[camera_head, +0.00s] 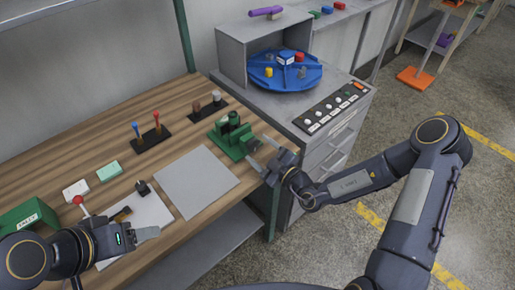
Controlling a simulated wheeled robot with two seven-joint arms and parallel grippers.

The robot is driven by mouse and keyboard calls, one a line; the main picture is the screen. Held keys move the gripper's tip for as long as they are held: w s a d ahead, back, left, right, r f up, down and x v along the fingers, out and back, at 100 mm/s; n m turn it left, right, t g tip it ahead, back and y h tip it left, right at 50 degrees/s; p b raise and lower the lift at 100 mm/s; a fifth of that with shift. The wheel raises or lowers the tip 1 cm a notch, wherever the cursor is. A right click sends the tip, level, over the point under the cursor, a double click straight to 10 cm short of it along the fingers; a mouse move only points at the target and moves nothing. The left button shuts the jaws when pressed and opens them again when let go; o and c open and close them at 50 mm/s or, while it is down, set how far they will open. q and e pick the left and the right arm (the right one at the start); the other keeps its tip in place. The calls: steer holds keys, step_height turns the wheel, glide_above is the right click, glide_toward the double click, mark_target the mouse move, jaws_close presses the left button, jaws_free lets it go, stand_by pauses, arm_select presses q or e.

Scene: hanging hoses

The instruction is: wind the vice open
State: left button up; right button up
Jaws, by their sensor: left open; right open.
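The green vice (231,138) stands on the wooden bench near its right end. My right gripper (257,155) is open, with its fingers pointing left at the right side of the vice. I cannot tell whether the fingers touch the vice or its handle, which is hard to make out there. My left gripper (150,234) is open and low at the front left, over the bench's front edge, well away from the vice.
A grey mat (196,182) lies in front of the vice. A green box (28,218) is at the left. A grey cabinet with a button panel (330,108) and blue turntable (284,75) stands right of the bench.

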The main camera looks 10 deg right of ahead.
steer(key=v, duration=0.6)
